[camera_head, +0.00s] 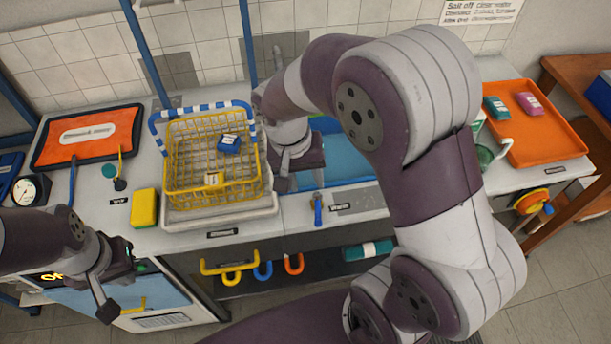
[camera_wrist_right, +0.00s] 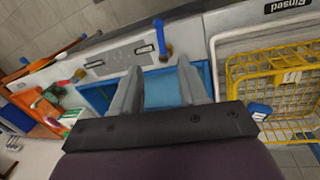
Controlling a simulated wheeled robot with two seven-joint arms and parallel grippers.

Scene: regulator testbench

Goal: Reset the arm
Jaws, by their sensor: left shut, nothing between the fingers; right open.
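My right arm reaches across the middle of the head view. Its gripper (camera_head: 284,172) hangs over the bench between the yellow wire basket (camera_head: 180,178) and the blue basin (camera_head: 345,170). In the right wrist view the right gripper's two fingers (camera_wrist_right: 160,85) stand apart with nothing between them, over the blue basin (camera_wrist_right: 173,88). My left gripper (camera_head: 106,285) is low at the left, in front of the bench edge, shut and empty. Most of the basin is hidden behind my right arm in the head view.
The basket holds a blue item (camera_head: 229,143) and stands close left of my right gripper. A blue-handled tap (camera_head: 318,208) is at the bench front. A yellow sponge (camera_head: 145,207), a dial (camera_head: 28,190) and an orange tray (camera_head: 545,130) lie around. Hooks hang below the front edge.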

